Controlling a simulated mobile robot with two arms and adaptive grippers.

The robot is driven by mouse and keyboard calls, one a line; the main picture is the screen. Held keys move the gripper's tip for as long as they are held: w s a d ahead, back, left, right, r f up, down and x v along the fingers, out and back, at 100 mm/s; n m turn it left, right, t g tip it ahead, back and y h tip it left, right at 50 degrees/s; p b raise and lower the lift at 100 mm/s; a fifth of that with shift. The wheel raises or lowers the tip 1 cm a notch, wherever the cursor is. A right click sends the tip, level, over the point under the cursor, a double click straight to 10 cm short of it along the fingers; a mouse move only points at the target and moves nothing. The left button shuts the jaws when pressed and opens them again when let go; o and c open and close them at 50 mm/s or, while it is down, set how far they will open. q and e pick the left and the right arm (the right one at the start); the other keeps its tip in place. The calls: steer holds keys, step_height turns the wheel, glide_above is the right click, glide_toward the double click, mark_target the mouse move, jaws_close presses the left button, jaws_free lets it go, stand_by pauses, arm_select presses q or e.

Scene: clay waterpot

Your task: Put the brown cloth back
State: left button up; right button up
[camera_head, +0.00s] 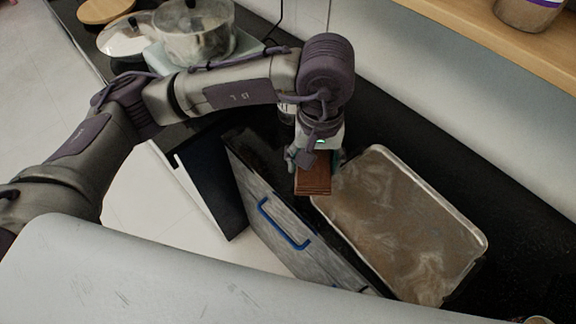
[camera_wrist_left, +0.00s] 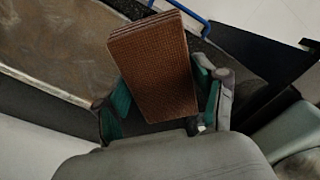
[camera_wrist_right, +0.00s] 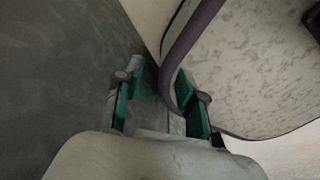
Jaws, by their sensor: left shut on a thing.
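The brown cloth (camera_head: 313,180) is a folded, stacked rectangle held by my left gripper (camera_head: 314,160) over the black counter, beside the left end of the metal tray. In the left wrist view the brown cloth (camera_wrist_left: 153,68) sits between the green-padded fingers of my left gripper (camera_wrist_left: 165,100), which are shut on it. Whether its lower end touches the counter I cannot tell. My right gripper (camera_wrist_right: 160,100) shows in the right wrist view with its green-padded fingers apart and nothing between them.
The worn metal tray (camera_head: 395,225) lies on the black counter (camera_head: 420,140). A drawer front with a blue handle (camera_head: 285,224) is below the counter edge. A glass pot (camera_head: 194,30) and a wooden board (camera_head: 105,10) stand at the back left. A wooden shelf (camera_head: 480,35) runs above right.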

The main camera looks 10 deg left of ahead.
arm_select(q)
steer(key=shift+d+f, duration=0.25)
steer(key=shift+d, duration=0.15)
steer(key=shift+w+a+f, duration=0.15)
steer(key=shift+w+f, duration=0.05)
steer(key=shift+w, duration=0.1)
steer(key=w+a+f+p, duration=0.1)
steer(key=w+a+f, duration=0.3)
steer(key=w, duration=0.1)
steer(key=w+a+f+p, duration=0.1)
steer(key=w+a+f, duration=0.1)
steer(key=w+a, duration=0.1)
steer(key=shift+f+p, duration=0.15)
steer(key=shift+p, duration=0.15)
step_height(320, 180, down, 3)
steer(key=shift+f+p, duration=0.2)
steer(key=shift+p, duration=0.35)
steer(key=shift+f, duration=0.35)
steer(key=shift+f, duration=0.1)
